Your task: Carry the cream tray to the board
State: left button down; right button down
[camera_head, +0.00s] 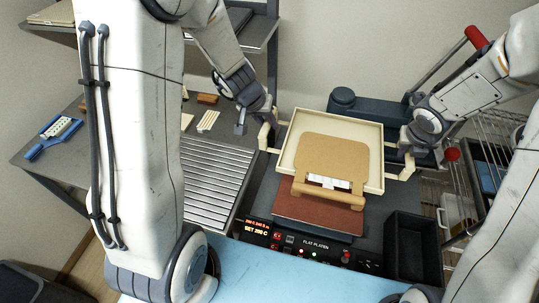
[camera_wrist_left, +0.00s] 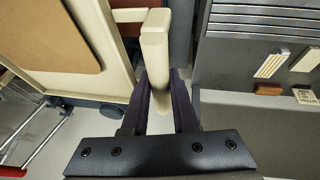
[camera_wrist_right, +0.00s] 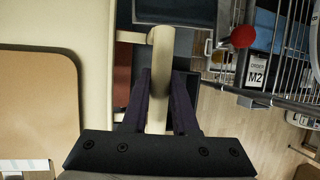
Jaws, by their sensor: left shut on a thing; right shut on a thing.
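The cream tray (camera_head: 286,160) is held above the flat platen press, with a tan panel (camera_head: 338,152) lying in it. A wooden bar and white pieces (camera_head: 328,182) show at its near edge. My left gripper (camera_head: 264,122) is shut on the tray's left handle, which stands between the fingers in the left wrist view (camera_wrist_left: 155,45). My right gripper (camera_head: 408,160) is shut on the right handle, seen in the right wrist view (camera_wrist_right: 161,60). Below the tray is a red-brown pad (camera_head: 318,218). I cannot tell which surface is the board.
A ribbed grey surface (camera_head: 208,185) lies left of the press. A black bin (camera_head: 412,245) and a wire rack (camera_head: 490,135) are to the right. A light blue surface (camera_head: 280,278) is clear in front. A blue-handled brush (camera_head: 55,137) lies far left.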

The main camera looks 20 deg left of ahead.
aim_at(188, 177)
jog(key=u, duration=3.4)
jog(key=i, duration=1.05)
jog(key=z, duration=2.9)
